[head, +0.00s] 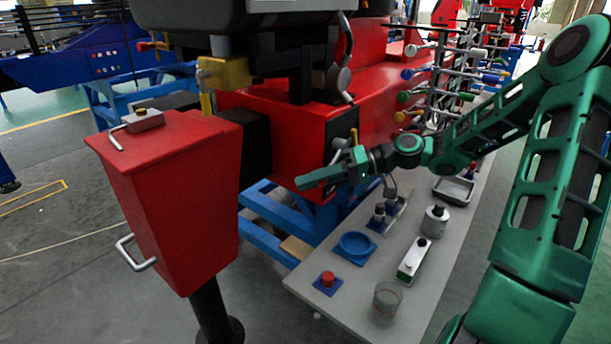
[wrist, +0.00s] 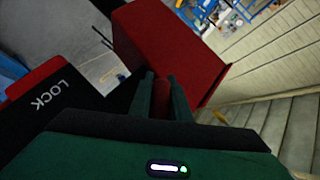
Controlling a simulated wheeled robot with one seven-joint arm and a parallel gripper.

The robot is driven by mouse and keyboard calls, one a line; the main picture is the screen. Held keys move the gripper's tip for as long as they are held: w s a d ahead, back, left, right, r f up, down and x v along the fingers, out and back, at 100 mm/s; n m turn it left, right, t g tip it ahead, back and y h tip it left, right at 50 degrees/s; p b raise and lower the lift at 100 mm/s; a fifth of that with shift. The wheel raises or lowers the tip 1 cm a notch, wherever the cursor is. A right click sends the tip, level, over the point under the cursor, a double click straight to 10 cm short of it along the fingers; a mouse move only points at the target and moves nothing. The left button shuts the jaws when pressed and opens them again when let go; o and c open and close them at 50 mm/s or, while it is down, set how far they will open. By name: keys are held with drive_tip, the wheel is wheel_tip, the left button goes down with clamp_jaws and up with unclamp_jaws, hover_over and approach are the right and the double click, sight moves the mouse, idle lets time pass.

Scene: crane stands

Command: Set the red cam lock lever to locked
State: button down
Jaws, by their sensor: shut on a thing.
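In the wrist view the two dark green fingers of my gripper (wrist: 162,92) are closed around a narrow red piece, the red cam lock lever (wrist: 162,102). Only a short part of it shows between the fingers; its pivot and full angle are hidden. A black panel with white LOCK lettering (wrist: 50,96) lies to the left of the fingers. In the head view my green hand (head: 335,174) is at the black panel on the end of the red machine body (head: 290,130); the lever cannot be made out there.
A red box on a post (head: 175,200) stands at the left, its top also beyond my fingers in the wrist view (wrist: 170,45). Below my arm, a grey table (head: 330,305) holds a blue dish (head: 355,246), a red button and a glass. A rack of coloured handles stands behind.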

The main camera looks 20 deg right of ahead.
sight(333, 163)
drive_tip(key=shift+w+d+f+n+h, duration=0.15)
drive_tip(key=shift+d+f+n+h, duration=0.15)
drive_tip(key=shift+f, duration=0.2)
drive_tip(key=shift+w+d+f+n+h, duration=0.15)
drive_tip(key=shift+d+f+n+h, duration=0.1)
drive_tip(key=shift+f+h, duration=0.2)
drive_tip(key=shift+f, duration=0.1)
drive_tip(key=c, duration=1.6)
unclamp_jaws()
drive_tip(key=shift+c, duration=0.2)
drive_tip(key=v, duration=1)
drive_tip(key=shift+d, duration=0.35)
drive_tip(key=shift+s, duration=0.1)
